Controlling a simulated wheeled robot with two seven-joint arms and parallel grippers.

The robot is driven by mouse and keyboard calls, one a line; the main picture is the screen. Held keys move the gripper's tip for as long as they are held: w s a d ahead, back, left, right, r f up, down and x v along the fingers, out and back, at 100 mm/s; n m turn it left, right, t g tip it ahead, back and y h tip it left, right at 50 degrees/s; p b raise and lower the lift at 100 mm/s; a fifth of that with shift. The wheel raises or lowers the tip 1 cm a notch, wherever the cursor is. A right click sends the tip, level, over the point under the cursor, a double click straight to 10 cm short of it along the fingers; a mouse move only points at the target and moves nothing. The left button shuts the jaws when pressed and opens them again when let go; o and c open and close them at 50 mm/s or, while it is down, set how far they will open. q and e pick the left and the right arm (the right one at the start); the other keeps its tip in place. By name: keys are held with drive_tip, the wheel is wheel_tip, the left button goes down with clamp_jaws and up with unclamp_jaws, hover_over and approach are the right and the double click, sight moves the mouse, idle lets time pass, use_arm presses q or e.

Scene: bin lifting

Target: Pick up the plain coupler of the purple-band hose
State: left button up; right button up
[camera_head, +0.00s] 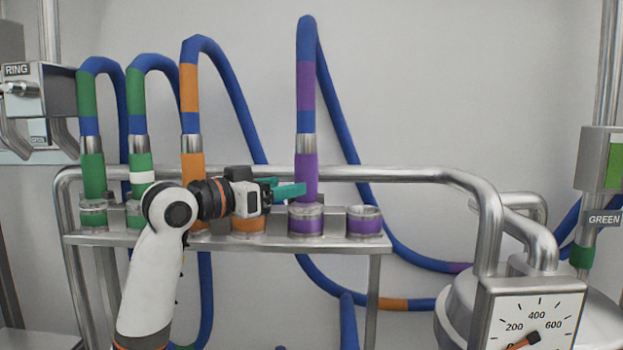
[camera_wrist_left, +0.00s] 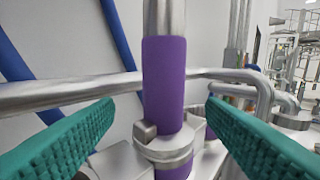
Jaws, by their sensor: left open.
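The purple-band hose (camera_head: 306,85) is blue with a purple band and arches down behind the rack. Its plain purple coupler (camera_head: 307,170), without a white stripe, stands upright in a purple-marked holder (camera_head: 306,221) on the rack. My left gripper (camera_head: 303,189) has teal fingers and is at the coupler's lower part, from the left. In the left wrist view the coupler (camera_wrist_left: 164,75) stands between the two open fingers (camera_wrist_left: 160,104), with a visible gap on each side. A metal collar (camera_wrist_left: 165,150) shows below it. My right gripper is not in view.
On the left of the rack (camera_head: 340,242) stand a plain green coupler (camera_head: 93,172), a green one with a white stripe (camera_head: 141,165) and an orange one (camera_head: 193,165). An empty purple holder (camera_head: 364,222) is at right. A metal rail (camera_head: 400,174) runs behind.

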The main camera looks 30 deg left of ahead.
sight(314, 184)
use_arm(q)
drive_tip(key=p+x, duration=0.1)
drive_tip(key=x, duration=0.2)
drive_tip(key=shift+d, duration=0.1)
drive_tip(key=p+x, duration=0.2)
drive_tip(key=x, duration=0.2)
drive_tip(key=shift+d, duration=0.15)
drive_tip(key=shift+w+d+f+p, duration=0.1)
drive_tip(key=shift+w+p, duration=0.2)
drive_tip(key=shift+w, duration=0.1)
drive_tip(key=shift+w+f, duration=0.15)
drive_tip(key=shift+w, duration=0.1)
drive_tip(key=shift+s, duration=0.1)
drive_tip(key=c, duration=1.3)
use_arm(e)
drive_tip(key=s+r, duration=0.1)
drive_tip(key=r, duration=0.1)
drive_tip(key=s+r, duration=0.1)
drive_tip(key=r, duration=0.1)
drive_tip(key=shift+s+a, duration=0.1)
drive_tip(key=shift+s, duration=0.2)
use_arm(q)
drive_tip(key=shift+o, duration=0.2)
